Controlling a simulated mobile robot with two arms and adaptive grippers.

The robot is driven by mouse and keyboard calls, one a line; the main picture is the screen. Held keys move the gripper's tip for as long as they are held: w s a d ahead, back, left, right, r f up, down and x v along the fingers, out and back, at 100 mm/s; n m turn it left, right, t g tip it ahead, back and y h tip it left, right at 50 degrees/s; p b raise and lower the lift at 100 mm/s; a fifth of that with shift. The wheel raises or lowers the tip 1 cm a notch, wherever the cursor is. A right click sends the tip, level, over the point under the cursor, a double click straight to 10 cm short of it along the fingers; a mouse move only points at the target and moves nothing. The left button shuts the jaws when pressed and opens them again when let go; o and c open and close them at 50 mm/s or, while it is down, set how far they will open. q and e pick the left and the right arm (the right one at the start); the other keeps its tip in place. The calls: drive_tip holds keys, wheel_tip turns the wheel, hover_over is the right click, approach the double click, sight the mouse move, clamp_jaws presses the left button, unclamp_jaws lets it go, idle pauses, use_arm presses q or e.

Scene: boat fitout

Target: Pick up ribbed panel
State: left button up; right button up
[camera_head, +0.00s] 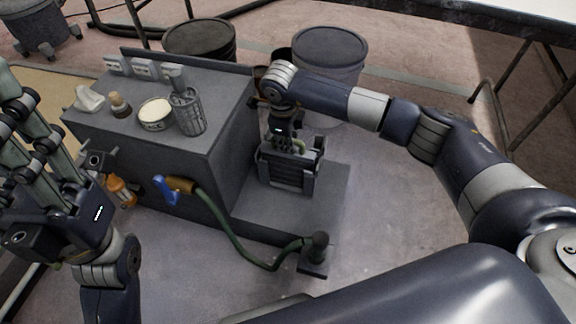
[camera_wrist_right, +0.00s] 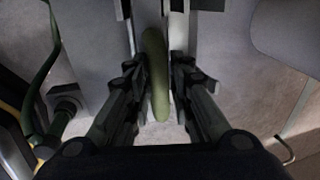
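The ribbed panel (camera_head: 287,173) is a dark, slatted block standing upright on the low grey step beside the cabinet. A green handle (camera_wrist_right: 156,75) shows lengthwise between my right fingers in the right wrist view. My right gripper (camera_wrist_right: 158,80) points down at the panel from above, with its fingers close against both sides of the handle. In the head view my right gripper (camera_head: 287,143) hides part of the panel's top. My left gripper (camera_head: 25,125) is at the left edge, away from the panel; its fingertips are not clear.
The grey cabinet (camera_head: 150,150) stands left of the panel, with a wire cup (camera_head: 187,112) and a round tin (camera_head: 155,114) on top. A green hose (camera_head: 232,235) runs to the step's front corner. Bins (camera_head: 330,50) stand behind. The floor right of the step is clear.

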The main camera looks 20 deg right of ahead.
clamp_jaws()
